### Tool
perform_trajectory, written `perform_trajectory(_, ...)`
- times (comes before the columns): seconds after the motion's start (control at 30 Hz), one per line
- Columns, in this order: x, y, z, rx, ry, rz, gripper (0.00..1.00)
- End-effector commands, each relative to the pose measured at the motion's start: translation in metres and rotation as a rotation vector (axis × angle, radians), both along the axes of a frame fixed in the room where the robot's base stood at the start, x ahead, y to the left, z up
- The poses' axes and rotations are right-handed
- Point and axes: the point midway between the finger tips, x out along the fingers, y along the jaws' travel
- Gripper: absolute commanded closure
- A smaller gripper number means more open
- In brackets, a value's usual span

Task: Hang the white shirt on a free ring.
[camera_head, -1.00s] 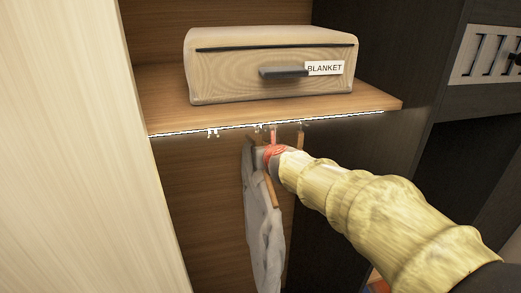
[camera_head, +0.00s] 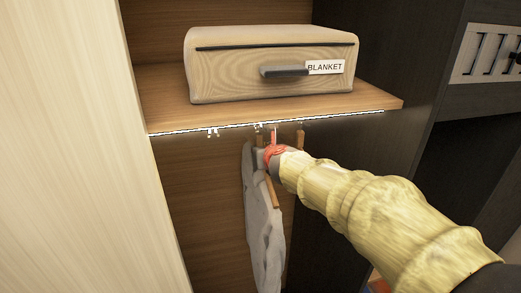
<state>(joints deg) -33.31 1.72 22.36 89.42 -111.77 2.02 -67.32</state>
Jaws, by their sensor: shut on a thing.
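The white shirt (camera_head: 262,235) looks pale grey and hangs down on a wooden hanger (camera_head: 271,190) in the closet, below the shelf. My gripper (camera_head: 272,150), with reddish fingers, is at the top of the hanger, just under the shelf's front edge. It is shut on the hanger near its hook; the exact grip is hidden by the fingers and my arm. I cannot tell whether the hanger's hook touches a ring.
A beige blanket box (camera_head: 240,75) labelled BLANKET sits on the lit wooden shelf (camera_head: 375,104). Another wooden hanger edge (camera_head: 299,138) shows right of my gripper. A pale panel (camera_head: 80,160) bounds the left side. Space below the left rings looks clear.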

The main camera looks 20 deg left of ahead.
Motion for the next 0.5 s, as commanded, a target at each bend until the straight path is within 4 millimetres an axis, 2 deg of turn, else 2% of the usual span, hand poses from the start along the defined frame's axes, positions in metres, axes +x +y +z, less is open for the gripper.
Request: perform_trajectory(0.5,0.0001,0.0000,-0.0042,0.002,-0.002,0.000,1.00)
